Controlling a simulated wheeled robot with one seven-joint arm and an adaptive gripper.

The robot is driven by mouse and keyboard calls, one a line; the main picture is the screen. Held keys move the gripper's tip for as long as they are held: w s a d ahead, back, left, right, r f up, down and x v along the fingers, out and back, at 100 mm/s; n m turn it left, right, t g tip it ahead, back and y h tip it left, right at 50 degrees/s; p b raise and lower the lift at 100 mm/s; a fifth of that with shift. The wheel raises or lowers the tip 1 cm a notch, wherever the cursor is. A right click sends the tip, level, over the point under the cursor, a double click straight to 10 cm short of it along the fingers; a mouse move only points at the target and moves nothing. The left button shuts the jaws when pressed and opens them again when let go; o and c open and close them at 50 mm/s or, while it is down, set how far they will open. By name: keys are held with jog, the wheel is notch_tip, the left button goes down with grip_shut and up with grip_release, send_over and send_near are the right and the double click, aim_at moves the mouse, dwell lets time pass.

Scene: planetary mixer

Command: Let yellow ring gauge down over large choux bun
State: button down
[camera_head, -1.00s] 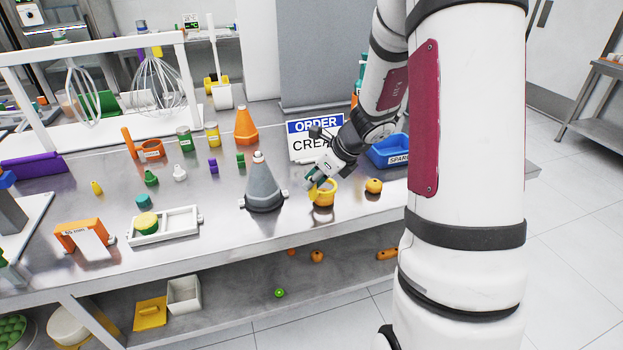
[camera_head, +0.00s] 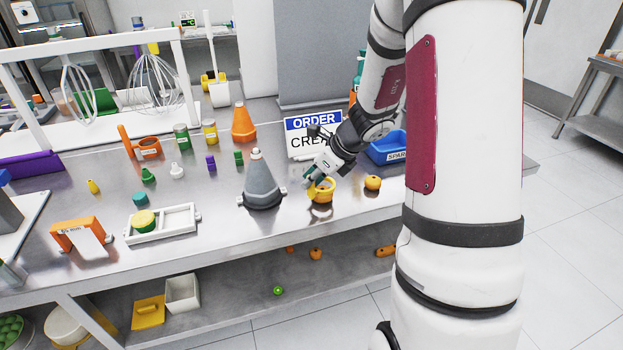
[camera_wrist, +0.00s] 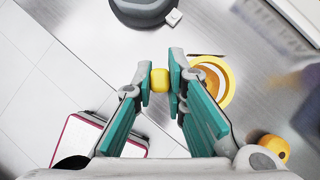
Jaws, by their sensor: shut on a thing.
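My gripper (camera_head: 311,176) is over the right part of the table. In the wrist view my gripper (camera_wrist: 160,80) is shut on the yellow block-like grip of the yellow ring gauge (camera_wrist: 231,84). The ring also shows in the head view (camera_head: 331,188), hanging out to the side of the fingers. An orange-brown choux bun (camera_head: 320,198) shows at the ring's lower part. I cannot tell how far the ring is down around it. A second orange bun (camera_head: 372,183) sits on the table to the right, apart from the ring, and shows in the wrist view (camera_wrist: 275,147).
A grey cone (camera_head: 262,188) stands left of the ring. The order sign (camera_head: 312,124) and a blue bin (camera_head: 388,150) are behind. A white tray (camera_head: 180,222) and an orange arch gauge (camera_head: 76,228) are further left. The table's front edge is close.

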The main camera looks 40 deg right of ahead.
jog(key=shift+f+b, duration=0.75)
jog(key=shift+f, duration=0.05)
dwell(0.5)
jog(key=shift+r+p, duration=1)
dwell(0.5)
jog(key=shift+f+b, duration=1)
jog(key=shift+b, duration=0.05)
dwell(1.2)
dwell(0.4)
jog(key=shift+r+p, duration=3.85)
jog(key=shift+r, duration=0.15)
